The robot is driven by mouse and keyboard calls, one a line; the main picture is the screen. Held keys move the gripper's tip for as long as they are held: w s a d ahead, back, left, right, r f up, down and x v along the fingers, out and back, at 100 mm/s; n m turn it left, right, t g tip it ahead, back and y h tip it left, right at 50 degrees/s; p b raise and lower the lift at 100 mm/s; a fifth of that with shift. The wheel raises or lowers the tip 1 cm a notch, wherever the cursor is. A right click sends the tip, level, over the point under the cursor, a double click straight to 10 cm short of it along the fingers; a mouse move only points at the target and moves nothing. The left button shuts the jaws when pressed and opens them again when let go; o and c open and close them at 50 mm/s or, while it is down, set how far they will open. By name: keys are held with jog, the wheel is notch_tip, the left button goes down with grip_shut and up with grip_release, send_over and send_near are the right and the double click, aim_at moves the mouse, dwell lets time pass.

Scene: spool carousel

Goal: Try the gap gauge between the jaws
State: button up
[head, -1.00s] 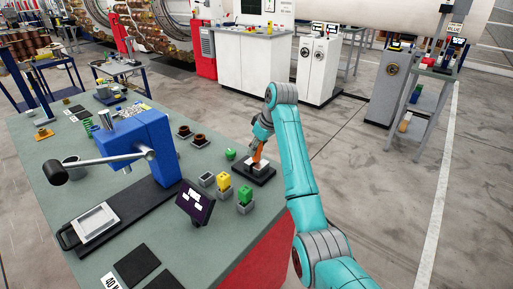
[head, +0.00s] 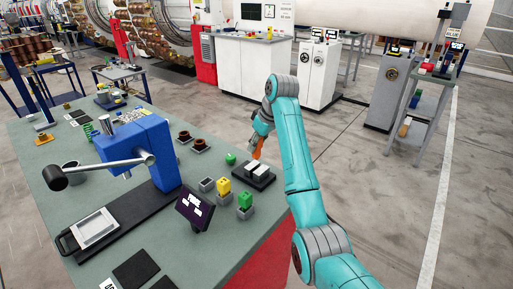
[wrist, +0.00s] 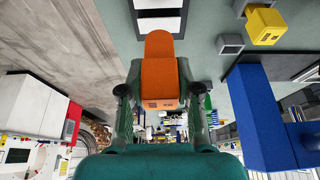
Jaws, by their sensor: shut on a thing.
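The orange gap gauge (head: 258,147) is in my gripper (head: 255,141), behind the jaws in the head view. In the wrist view the gauge (wrist: 159,75) sits between the two dark fingers of my gripper (wrist: 159,98), its rounded end toward the jaws. The jaws (head: 257,168) are two pale blocks with a dark gap, on a black base (head: 265,180) near the table's right edge. In the wrist view the jaws (wrist: 158,22) are at the top, a little apart from the gauge. My arm partly hides the gripper in the head view.
A dark display (head: 194,206) and a blue press (head: 142,150) stand farther left. Open floor lies to the right.

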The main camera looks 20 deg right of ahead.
jog(key=shift+r, duration=1.9)
